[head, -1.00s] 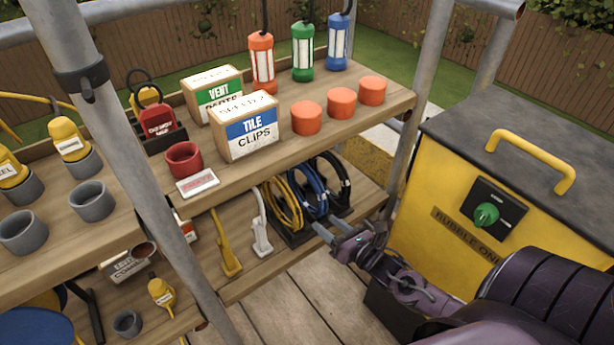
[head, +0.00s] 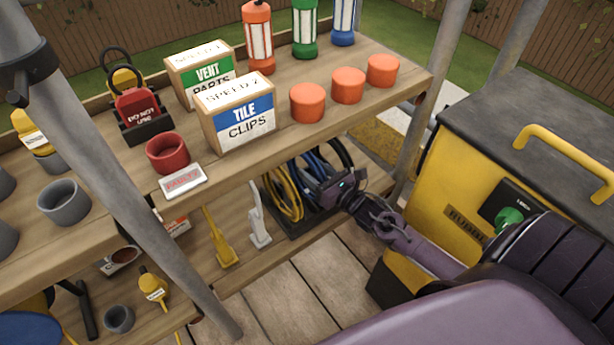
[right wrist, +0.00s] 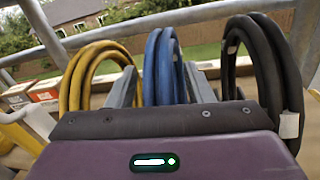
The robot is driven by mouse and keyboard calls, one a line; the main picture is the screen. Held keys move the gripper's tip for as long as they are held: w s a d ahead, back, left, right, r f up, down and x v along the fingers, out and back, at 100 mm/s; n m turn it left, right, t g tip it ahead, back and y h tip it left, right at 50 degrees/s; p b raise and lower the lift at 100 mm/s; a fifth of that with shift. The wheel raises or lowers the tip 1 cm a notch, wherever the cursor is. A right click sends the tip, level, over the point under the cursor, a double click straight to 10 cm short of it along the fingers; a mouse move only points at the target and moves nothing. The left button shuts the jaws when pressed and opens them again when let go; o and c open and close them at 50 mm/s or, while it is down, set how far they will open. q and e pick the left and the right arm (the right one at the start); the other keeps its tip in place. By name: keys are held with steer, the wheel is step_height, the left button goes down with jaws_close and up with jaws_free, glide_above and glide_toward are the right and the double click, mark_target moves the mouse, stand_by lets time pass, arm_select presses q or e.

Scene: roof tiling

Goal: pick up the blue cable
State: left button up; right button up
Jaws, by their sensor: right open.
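The coiled blue cable (head: 312,166) stands on the lower shelf, between the yellow cable (head: 284,195) and the black cable (head: 338,153). My right gripper (head: 322,176) reaches in at the coils and hides part of the blue one. In the right wrist view, the blue cable (right wrist: 163,65) stands between the two open fingers of my right gripper (right wrist: 160,85). The yellow cable (right wrist: 93,75) is outside the left finger and the black cable (right wrist: 262,70) outside the right finger. Whether the fingers touch the blue cable cannot be told. My left gripper is not in view.
The upper shelf (head: 285,145) overhangs the cables and holds boxes, orange caps and lamps. Yellow and white tools (head: 258,228) stand left of the cables. A grey pole (head: 110,170) crosses at left. A yellow machine (head: 415,235) stands close on the right.

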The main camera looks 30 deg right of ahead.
jaws_close()
stand_by(1.4)
steer(key=shift+r, duration=0.15)
